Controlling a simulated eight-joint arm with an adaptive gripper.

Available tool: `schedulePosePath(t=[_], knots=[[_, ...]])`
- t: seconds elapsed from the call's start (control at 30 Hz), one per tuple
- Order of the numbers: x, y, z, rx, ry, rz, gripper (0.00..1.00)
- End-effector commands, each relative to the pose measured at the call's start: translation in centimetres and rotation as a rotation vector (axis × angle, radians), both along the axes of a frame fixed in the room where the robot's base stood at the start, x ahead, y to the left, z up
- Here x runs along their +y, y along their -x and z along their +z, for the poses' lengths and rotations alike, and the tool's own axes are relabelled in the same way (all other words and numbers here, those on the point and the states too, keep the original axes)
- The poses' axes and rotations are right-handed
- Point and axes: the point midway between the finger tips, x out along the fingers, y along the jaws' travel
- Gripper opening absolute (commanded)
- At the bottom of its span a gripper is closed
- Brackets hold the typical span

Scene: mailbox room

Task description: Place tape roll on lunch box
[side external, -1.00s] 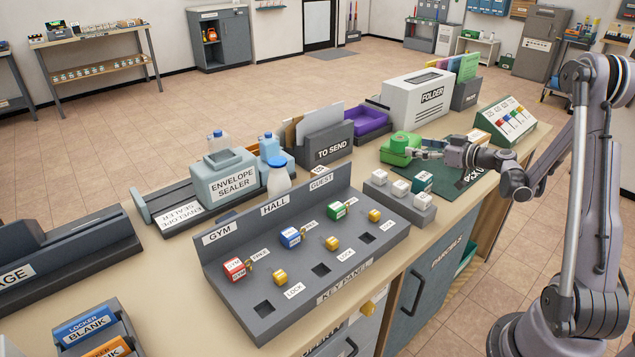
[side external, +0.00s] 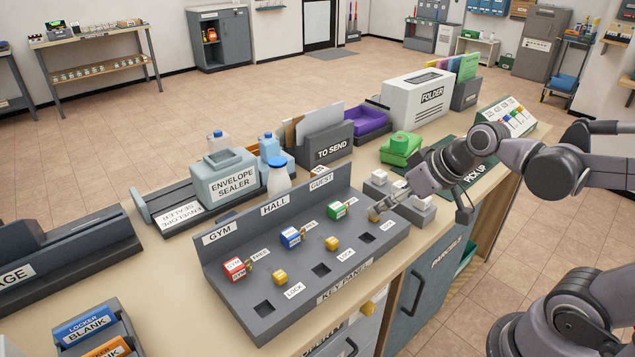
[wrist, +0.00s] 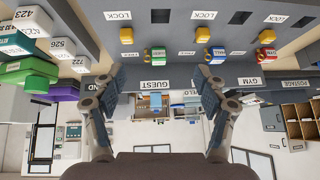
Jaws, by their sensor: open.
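No tape roll can be made out for certain in either view.
The grey key panel (side external: 262,316) has an upright back board and coloured locks. Behind are the envelope sealer (side external: 226,180), the TO SEND box (side external: 328,150), a purple tray (side external: 368,120) and the FOLDER box (side external: 402,102).

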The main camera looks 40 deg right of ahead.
Motion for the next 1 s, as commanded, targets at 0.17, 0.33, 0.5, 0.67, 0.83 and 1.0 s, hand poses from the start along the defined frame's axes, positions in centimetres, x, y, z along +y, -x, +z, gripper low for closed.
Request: schedulePosePath(t=[0.17,0.33,0.5,0.67,0.83,1.0], knots=[[1.0,2.9,-0.3,0.014,0.052,-0.017,0.73],[1.0,3.8,-0.4,0.013,0.071,-0.030,0.79],[1.0,3.8,-0.4,0.013,0.071,-0.033,0.79],[1.0,3.8,-0.4,0.013,0.071,-0.032,0.79],[0.9,3.6,-0.4,0.013,0.066,-0.031,0.79],[0.3,1.4,-0.1,0.009,0.026,-0.021,0.79]])
